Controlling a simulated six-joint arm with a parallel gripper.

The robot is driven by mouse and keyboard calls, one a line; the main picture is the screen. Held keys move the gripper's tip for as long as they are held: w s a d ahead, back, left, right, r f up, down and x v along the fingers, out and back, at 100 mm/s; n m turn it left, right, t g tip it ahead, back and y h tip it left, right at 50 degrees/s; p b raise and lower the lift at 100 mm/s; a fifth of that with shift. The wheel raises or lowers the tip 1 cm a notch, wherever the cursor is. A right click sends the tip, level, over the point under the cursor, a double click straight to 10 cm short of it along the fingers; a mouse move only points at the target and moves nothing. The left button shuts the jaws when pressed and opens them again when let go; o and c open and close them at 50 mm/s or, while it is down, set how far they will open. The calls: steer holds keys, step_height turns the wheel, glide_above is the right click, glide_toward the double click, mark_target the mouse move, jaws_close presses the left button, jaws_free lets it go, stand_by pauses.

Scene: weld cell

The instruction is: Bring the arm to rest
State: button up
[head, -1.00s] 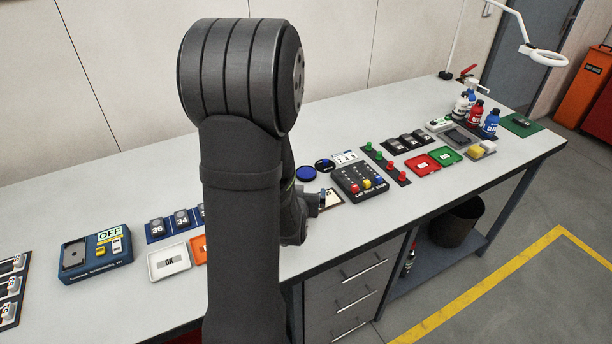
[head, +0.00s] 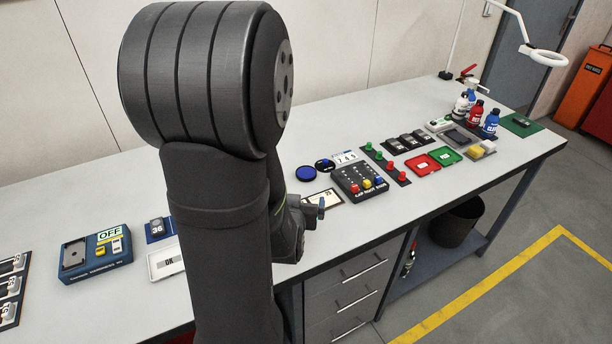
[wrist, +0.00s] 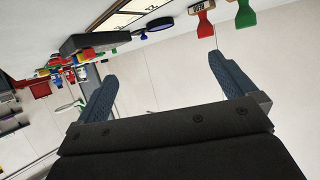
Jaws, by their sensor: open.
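My gripper shows in the wrist view (wrist: 165,90), its two blue textured fingers spread wide apart with nothing between them. In the head view a small part of my gripper (head: 321,205) shows past my dark arm, over the front part of the bench (head: 440,205). The arm covers the left middle of the bench, and most of the gripper is hidden behind it. The wrist view is tilted and shows the wall beyond the fingers.
Right of my arm stand a black box with coloured pegs (head: 359,181), a blue disc (head: 306,173), a red tray (head: 422,163) and several bottles (head: 476,112). On the left are a blue OFF box (head: 95,253) and a white tray (head: 166,262). The bench's right front is clear.

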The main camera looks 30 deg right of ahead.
steer(key=shift+v, duration=1.7)
steer(key=shift+w, duration=0.1)
steer(key=x, duration=1)
steer(key=shift+v, duration=0.8)
steer(key=shift+f, duration=0.1)
